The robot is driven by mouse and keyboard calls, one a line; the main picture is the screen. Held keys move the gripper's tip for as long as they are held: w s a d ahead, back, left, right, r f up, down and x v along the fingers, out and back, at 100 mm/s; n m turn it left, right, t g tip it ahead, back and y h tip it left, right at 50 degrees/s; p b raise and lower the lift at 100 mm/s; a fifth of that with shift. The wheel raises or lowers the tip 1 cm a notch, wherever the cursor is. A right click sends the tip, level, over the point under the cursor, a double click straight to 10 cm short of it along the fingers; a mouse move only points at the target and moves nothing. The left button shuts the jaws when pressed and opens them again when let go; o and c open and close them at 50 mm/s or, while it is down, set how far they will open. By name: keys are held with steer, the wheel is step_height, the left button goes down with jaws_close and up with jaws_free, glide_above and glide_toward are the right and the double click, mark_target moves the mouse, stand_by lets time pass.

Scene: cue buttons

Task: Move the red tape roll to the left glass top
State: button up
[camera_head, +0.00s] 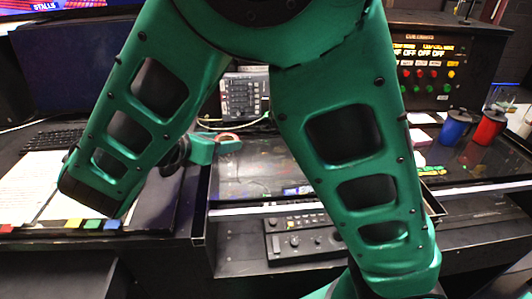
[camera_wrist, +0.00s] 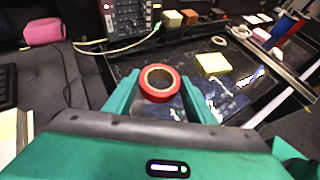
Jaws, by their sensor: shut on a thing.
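The red tape roll (camera_wrist: 160,96) is held between the two green fingers of my gripper (camera_wrist: 160,88) in the wrist view. My gripper is shut on it, with the roll's hole facing up. In the head view my gripper (camera_head: 215,146) shows small behind my arm, with the reddish rim of the roll (camera_head: 229,136) at its tip. A dark glossy glass top (camera_head: 255,178) lies below and to the right of it. It also shows in the wrist view (camera_wrist: 215,97), under and beyond the fingers. My arm hides part of the desk.
A mixer (camera_wrist: 132,14) with a cable stands behind. Blue (camera_head: 455,126) and red (camera_head: 487,128) cups stand at right. A keyboard (camera_head: 52,141) and papers (camera_head: 35,185) are at left.

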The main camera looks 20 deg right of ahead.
glide_above(252, 164)
step_height(252, 164, down, 6)
steer(key=shift+r, duration=0.15)
steer(key=shift+f, duration=2.05)
steer(key=o, duration=1)
steer(key=shift+o, duration=0.2)
